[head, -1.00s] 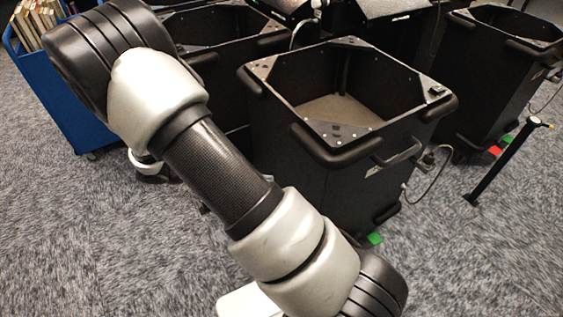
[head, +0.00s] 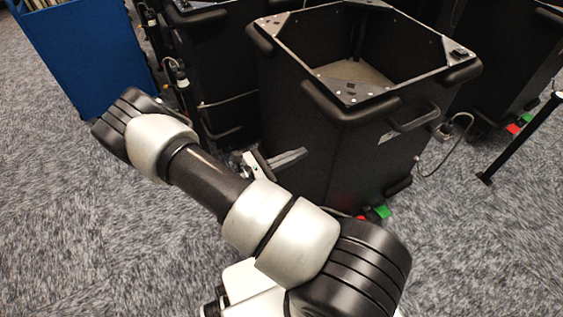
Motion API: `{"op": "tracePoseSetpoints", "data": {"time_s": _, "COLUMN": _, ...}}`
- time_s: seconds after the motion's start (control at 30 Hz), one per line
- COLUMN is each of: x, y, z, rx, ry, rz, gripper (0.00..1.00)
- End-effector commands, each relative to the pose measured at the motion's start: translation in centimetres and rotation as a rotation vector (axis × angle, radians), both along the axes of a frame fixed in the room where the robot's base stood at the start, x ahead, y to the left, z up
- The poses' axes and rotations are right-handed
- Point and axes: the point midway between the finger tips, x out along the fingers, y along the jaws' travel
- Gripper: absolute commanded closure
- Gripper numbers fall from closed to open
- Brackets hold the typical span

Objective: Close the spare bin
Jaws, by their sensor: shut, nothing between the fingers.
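A black open-topped bin (head: 330,150) stands in the middle of the head view. It has corner plates on its rim, rounded bumpers and a bar handle (head: 413,118) on its right-hand face. No label shows whether it is the spare bin. My gripper (head: 290,159) is partly hidden behind my own arm. Its grey fingers look shut and empty, low in front of the bin's left face. Whether they touch the bin I cannot tell.
A blue book cart (head: 80,60) stands at the far left. Another black bin (head: 215,70) is behind on the left, and one (head: 510,60) on the right. A green tag (head: 382,211) lies at the middle bin's base. Carpet in front is free.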

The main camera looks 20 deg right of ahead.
Motion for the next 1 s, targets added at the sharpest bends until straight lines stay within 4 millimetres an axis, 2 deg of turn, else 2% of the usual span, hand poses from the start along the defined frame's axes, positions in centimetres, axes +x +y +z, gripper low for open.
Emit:
{"op": "tracePoseSetpoints", "data": {"time_s": 0.1, "x": 0.1, "y": -2.3, "z": -0.1, "rx": 0.0, "ry": -0.001, "rz": -0.003, "gripper": 1.0}}
{"op": "tracePoseSetpoints", "data": {"time_s": 0.3, "x": 0.3, "y": -4.6, "z": -0.1, "rx": 0.001, "ry": 0.0, "rz": -0.002, "gripper": 1.0}}
{"op": "tracePoseSetpoints", "data": {"time_s": 0.47, "x": 0.4, "y": -5.2, "z": 0.0, "rx": 0.002, "ry": -0.001, "rz": -0.001, "gripper": 1.0}}
{"op": "tracePoseSetpoints", "data": {"time_s": 1.0, "x": 0.4, "y": -5.5, "z": 0.0, "rx": 0.001, "ry": -0.001, "rz": -0.001, "gripper": 1.0}}
